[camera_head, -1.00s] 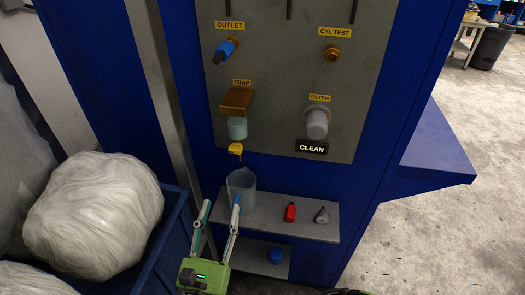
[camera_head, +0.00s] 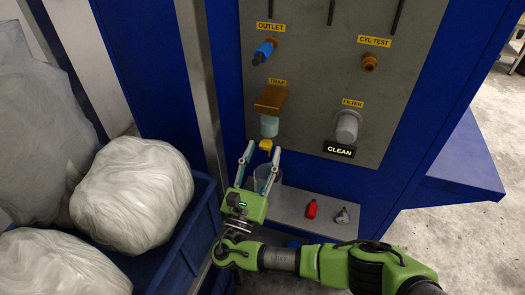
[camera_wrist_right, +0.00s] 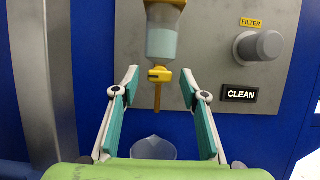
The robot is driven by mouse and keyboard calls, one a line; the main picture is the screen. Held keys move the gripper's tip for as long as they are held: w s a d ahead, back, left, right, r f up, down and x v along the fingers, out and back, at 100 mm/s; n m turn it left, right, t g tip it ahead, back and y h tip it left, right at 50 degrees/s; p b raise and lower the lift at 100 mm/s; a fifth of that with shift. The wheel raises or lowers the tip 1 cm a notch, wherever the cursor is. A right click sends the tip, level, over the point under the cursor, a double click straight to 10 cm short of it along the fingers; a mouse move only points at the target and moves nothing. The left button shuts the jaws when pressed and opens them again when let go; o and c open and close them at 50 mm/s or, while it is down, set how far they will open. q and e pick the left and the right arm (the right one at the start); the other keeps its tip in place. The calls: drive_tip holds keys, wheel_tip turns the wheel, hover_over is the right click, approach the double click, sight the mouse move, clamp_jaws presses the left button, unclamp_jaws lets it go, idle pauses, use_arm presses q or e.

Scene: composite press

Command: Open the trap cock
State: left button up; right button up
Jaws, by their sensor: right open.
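The trap cock (camera_head: 266,145) is a small yellow handle under the trap bowl (camera_head: 269,126), below the TRAP label. In the right wrist view the cock (camera_wrist_right: 159,75) has a crosswise yellow piece and a thin stem pointing down, between and beyond my fingertips. My right gripper (camera_head: 263,149) is open around the line to the cock, its fingertips near it and one on either side; I see no contact. The same gripper (camera_wrist_right: 160,82) fills the lower right wrist view. A clear beaker (camera_head: 277,181) stands below the cock, partly hidden by the gripper. My left gripper is not in view.
The beaker's shelf (camera_head: 330,222) also holds a red item (camera_head: 311,209) and a small grey fitting (camera_head: 342,215). The filter knob (camera_head: 347,126) is right of the trap. A blue bin (camera_head: 190,235) with white wrapped bundles (camera_head: 132,195) stands close on the left.

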drive_tip(key=shift+w, duration=0.1)
drive_tip(key=c, duration=1.1)
drive_tip(key=shift+w+a+r+m+g+h+b, duration=0.1)
drive_tip(key=shift+m+g+h+b, duration=0.5)
drive_tip(key=shift+m+b, duration=1)
drive_tip(key=shift+s+a+f+m+g+h+b, duration=0.1)
drive_tip(key=shift+m+g+h+b, duration=0.25)
drive_tip(key=shift+m+h+b, duration=0.85)
drive_tip(key=shift+w+r+m+g+h+b, duration=0.1)
drive_tip(key=shift+m+g+h+b, duration=0.3)
drive_tip(key=shift+m+b, duration=1.5)
drive_tip(key=shift+m+p, duration=0.4)
drive_tip(key=o, duration=1.1)
